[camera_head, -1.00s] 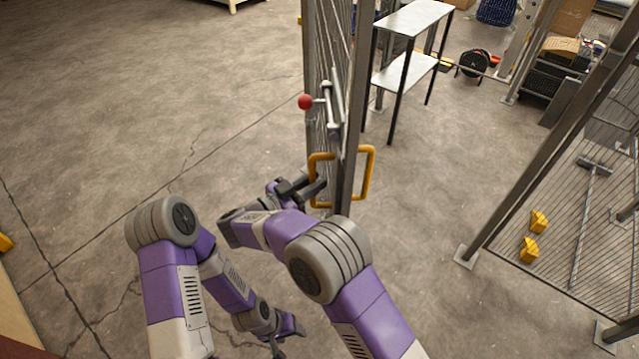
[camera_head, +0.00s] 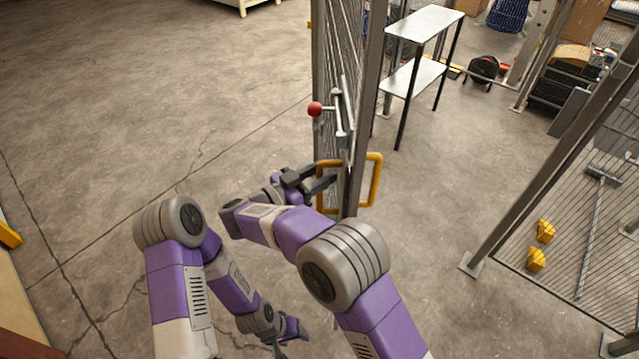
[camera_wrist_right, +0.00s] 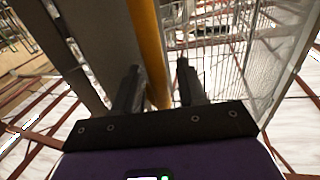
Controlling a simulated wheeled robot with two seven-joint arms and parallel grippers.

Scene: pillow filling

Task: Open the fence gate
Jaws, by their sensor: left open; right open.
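The mesh fence gate (camera_head: 321,60) stands almost edge-on in the middle of the head view, with a wide gap between it and the fence panel at right. It carries a yellow handle (camera_head: 376,182) and a metal latch bar with a red knob (camera_head: 315,109). My right gripper (camera_head: 328,180) is at the handle's left side. In the right wrist view its open fingers (camera_wrist_right: 158,82) stand on either side of the yellow handle bar (camera_wrist_right: 146,40); contact cannot be told. My left gripper (camera_head: 290,345) is low near the bottom edge, away from the gate and partly cut off.
A fixed fence panel (camera_head: 590,190) with a post foot stands at right, with yellow blocks (camera_head: 545,231) behind its mesh. A two-tier shelf table (camera_head: 425,23) stands behind the gate. The concrete floor (camera_head: 120,110) at left is clear.

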